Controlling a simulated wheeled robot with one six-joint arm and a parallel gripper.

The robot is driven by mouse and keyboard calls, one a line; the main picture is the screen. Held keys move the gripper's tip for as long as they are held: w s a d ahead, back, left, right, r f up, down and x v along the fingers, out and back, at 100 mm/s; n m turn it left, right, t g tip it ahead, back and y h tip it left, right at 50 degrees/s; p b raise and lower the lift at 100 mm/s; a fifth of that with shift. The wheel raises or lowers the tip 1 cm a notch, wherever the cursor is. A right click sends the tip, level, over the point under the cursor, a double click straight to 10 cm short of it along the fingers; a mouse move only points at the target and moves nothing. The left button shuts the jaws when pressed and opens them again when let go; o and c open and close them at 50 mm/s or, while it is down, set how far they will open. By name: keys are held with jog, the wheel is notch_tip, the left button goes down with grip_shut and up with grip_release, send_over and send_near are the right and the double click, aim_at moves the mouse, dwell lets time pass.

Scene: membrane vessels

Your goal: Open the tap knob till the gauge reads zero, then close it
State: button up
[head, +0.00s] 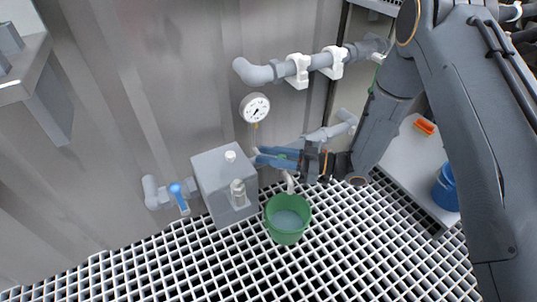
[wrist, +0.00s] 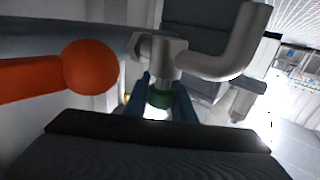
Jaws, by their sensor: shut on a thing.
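The tap knob is green; it shows in the wrist view (wrist: 159,98) between my blue fingers, below a grey pipe fitting. In the head view a bit of green (head: 283,156) shows between the same fingers. My gripper (head: 268,157) is shut on the knob and covers much of it; the wrist view also shows my gripper (wrist: 161,100). The round white pressure gauge (head: 255,107) is on the wall above, with a dark needle; its figures are too small to read. A pale spout (head: 290,183) points down above the green bucket (head: 275,228).
A blue-handled valve (head: 179,195) is farther left. An orange ball-ended lever (wrist: 90,68) is close in the wrist view. A bench with a blue container (head: 447,187) is at right.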

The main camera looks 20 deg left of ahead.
aim_at(281, 154)
jog(key=m+t+p, duration=0.2)
jog(key=t+p, duration=0.2)
jog(key=w+m+t+h+p, duration=0.1)
jog(key=m+t+p, duration=0.2)
jog(key=t+p, duration=0.1)
jog(key=w+m+t+h+p, duration=0.1)
jog(key=m+t+p, duration=0.2)
jog(key=t+p, duration=0.1)
jog(key=shift+d+r, duration=0.15)
jog(key=shift+d, duration=0.05)
jog(key=m+t+h+p, duration=0.2)
jog(key=w+m+t+h+p, duration=0.1)
jog(key=t+p, duration=0.1)
jog(key=shift+d+h, duration=0.3)
jog(key=shift+h, duration=0.1)
jog(key=shift+w+d+m+t+h+p, duration=0.15)
jog(key=shift+d+m+t+h+p, duration=0.05)
jog(key=shift+m+t+h+p, duration=0.45)
jog(key=shift+w+d+m+t+h+p, duration=0.2)
jog(key=shift+m+t+h+p, duration=0.2)
jog(key=shift+m+h, duration=0.4)
jog(key=shift+w+d+m+t+h+p, duration=0.1)
jog(key=shift+d+m+t+h+p, duration=0.1)
jog(key=shift+m+t+h+p, duration=0.5)
jog(key=shift+h, duration=0.35)
jog(key=o, duration=1.1)
jog(key=shift+f, duration=0.2)
jog(key=shift+c, duration=0.2)
